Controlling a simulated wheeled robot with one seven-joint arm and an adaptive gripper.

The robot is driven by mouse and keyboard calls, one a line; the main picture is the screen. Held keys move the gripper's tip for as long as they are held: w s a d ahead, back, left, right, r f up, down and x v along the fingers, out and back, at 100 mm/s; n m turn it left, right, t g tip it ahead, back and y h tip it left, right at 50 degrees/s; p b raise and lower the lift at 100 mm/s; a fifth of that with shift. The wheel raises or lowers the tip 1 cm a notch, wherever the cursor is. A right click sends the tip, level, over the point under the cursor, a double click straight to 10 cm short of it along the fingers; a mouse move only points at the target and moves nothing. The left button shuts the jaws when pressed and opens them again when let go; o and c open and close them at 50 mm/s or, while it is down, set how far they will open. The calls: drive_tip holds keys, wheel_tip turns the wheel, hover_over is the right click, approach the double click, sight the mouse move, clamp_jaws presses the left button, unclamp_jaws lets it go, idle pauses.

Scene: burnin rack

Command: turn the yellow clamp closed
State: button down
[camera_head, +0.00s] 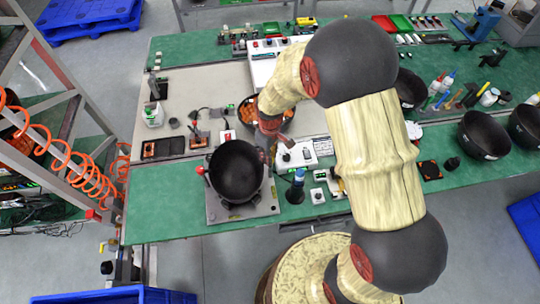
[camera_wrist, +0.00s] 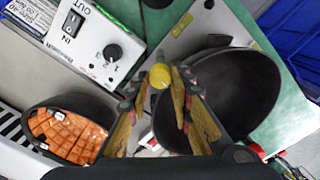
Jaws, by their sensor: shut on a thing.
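The yellow clamp (camera_wrist: 160,76) shows its round yellow top in the wrist view, between the tips of my gripper (camera_wrist: 161,84). The two fingers are shut on it from either side. Its lower part is hidden by the fingers, and I cannot tell its turn angle. In the head view my gripper (camera_head: 277,138) is low over the bench, right of a black bowl (camera_head: 238,172) on a grey plate (camera_head: 224,214). I cannot make out the clamp there.
The black bowl also stands close beside my fingers in the wrist view (camera_wrist: 250,92). A dark bowl of orange pieces (camera_wrist: 72,134) is on the other side. A white control box (camera_wrist: 92,38) with a black knob is close by. A red-tipped lever (camera_head: 200,170) sits left of the bowl.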

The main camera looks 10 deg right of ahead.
drive_tip(key=shift+n, duration=0.6)
drive_tip(key=c, duration=1.6)
unclamp_jaws()
drive_tip(key=shift+r, duration=0.1)
wheel_tip(320, 180, up, 12)
drive_tip(key=shift+f, duration=0.1)
